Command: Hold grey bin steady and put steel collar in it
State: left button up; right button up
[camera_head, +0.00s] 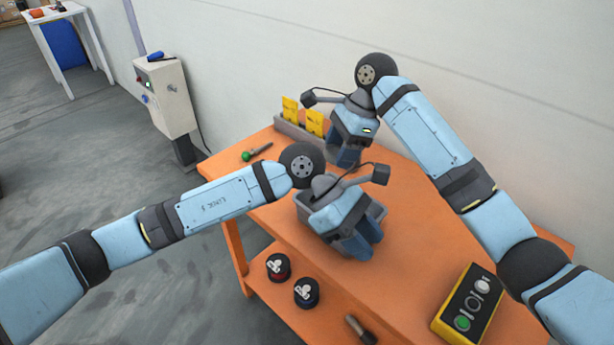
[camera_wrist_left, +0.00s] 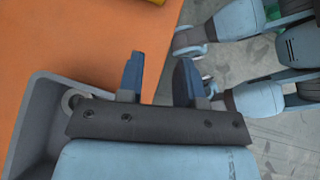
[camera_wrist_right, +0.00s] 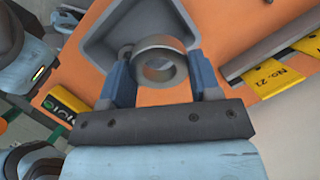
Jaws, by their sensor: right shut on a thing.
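The grey bin (camera_head: 303,212) stands on the orange table, largely covered by my left gripper in the head view. My right gripper (camera_head: 346,158) is behind the bin. In the right wrist view its blue fingers (camera_wrist_right: 160,78) are shut on the steel collar (camera_wrist_right: 141,64), just outside the bin's near wall (camera_wrist_right: 88,50). A partly hidden grey ring (camera_wrist_left: 68,99) shows against the bin; I cannot tell whether it is the collar.
Yellow cards (camera_head: 314,122) stand in a grey rack at the table's back. A green-ended tool (camera_head: 256,152) lies at the left. A yellow-and-black button box (camera_head: 467,302) is at the front right. Two dark jars (camera_head: 306,292) stand on the lower shelf.

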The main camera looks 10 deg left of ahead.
pick_arm(q)
jog(key=w+a+r+m+t+y, duration=0.25)
jog(key=w+a+t+y, duration=0.25)
jog(key=w+a+y, duration=0.5)
jog(key=shift+m+h, duration=0.25)
jog(key=shift+h, duration=0.35)
jog(key=f, duration=0.4)
jog(key=w+f, duration=0.1)
jog(key=f, duration=0.3)
jog(key=w+f, duration=0.1)
jog(key=f, duration=0.3)
jog(key=shift+a+f, duration=0.1)
jog(key=shift+a, duration=0.3)
grip_shut()
